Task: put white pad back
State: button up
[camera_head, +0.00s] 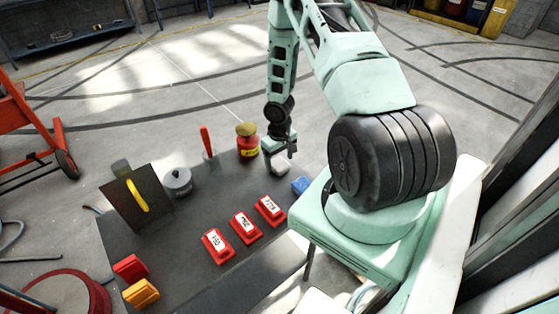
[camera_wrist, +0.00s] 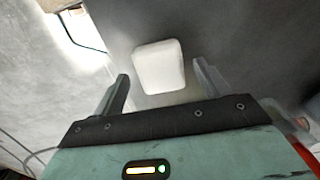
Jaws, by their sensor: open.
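The white pad (camera_wrist: 160,66) is a small block with rounded corners lying on the dark table, near its edge. It shows in the wrist view just beyond and between the two fingertips of my gripper (camera_wrist: 160,80). My fingers are apart, with nothing clearly held between them. In the head view my gripper (camera_head: 283,156) points down at the far right part of the table, and the white pad (camera_head: 280,169) shows partly beneath it. I cannot tell whether the fingers touch the pad.
A blue block (camera_head: 300,186) lies close to my gripper. A red jar with a yellow lid (camera_head: 247,141) and a red-handled tool (camera_head: 207,141) stand to its left. Three red labelled blocks (camera_head: 245,227) sit nearer. A grey round object (camera_head: 178,181) and a dark panel (camera_head: 137,197) are further left.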

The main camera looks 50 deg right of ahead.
aim_at(280, 163)
notch_tip(280, 163, up, 10)
jog(key=w+a+r+n, duration=0.3)
jog(key=a+r, duration=0.6)
jog(key=a, duration=0.5)
jog(key=s+a+r+n, duration=0.2)
jog(key=s+a+r, duration=0.25)
jog(key=a, duration=0.55)
jog(key=s+a+r+n, duration=0.35)
jog(key=a+r, duration=0.25)
jog(key=a, duration=0.4)
jog(key=s+a+r+n, duration=0.2)
jog(key=s+a, duration=0.4)
jog(key=s, duration=0.6)
jog(key=shift+a+r+y, duration=0.3)
jog(key=shift+r, duration=0.2)
notch_tip(280, 163, down, 4)
jog(key=b, duration=0.4)
jog(key=shift+f+b, duration=0.1)
jog(key=shift+b, duration=0.25)
